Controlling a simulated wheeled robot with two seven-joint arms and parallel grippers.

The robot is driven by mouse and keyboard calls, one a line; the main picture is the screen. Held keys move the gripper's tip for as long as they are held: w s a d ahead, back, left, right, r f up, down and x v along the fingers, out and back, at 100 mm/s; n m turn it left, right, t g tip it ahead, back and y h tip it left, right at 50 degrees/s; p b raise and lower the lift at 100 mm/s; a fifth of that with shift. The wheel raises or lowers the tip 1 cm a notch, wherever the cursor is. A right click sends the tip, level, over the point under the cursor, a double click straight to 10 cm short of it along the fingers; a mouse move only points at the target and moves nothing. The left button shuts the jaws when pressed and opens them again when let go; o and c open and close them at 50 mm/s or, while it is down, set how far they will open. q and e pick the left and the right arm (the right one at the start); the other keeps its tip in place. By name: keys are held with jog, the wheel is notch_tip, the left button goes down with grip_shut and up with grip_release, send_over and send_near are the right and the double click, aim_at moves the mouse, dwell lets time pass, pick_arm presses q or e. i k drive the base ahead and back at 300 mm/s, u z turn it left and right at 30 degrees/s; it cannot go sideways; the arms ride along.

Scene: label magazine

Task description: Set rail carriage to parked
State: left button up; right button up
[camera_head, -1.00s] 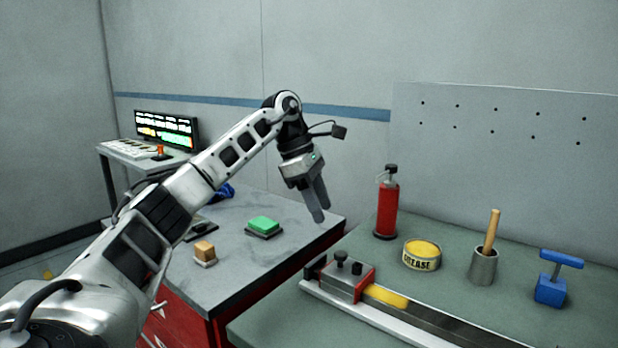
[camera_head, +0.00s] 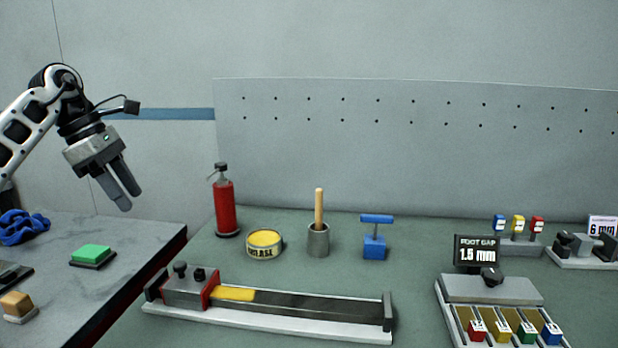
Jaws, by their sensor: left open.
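The rail carriage (camera_head: 188,290) is a grey and red block with dark knobs on top. It sits at the left end of the rail (camera_head: 320,303), a long dark track on a pale base with dark end stops. A yellow patch (camera_head: 234,293) lies on the track just right of the carriage. My left gripper (camera_head: 124,198) is open and empty, fingers pointing down, up and to the left of the carriage and clear of it. My right gripper is not in view.
Behind the rail stand a red extinguisher (camera_head: 225,205), a grease tin (camera_head: 264,243), a pot with a wooden handle (camera_head: 318,238) and a blue T-handled block (camera_head: 375,240). A "FOOT GAP 1.5 mm" display (camera_head: 477,252) and coloured labelled pieces are at right. A grey side table (camera_head: 130,240) stands left.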

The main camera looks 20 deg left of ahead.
aim_at(180, 291)
jog(key=k, duration=1)
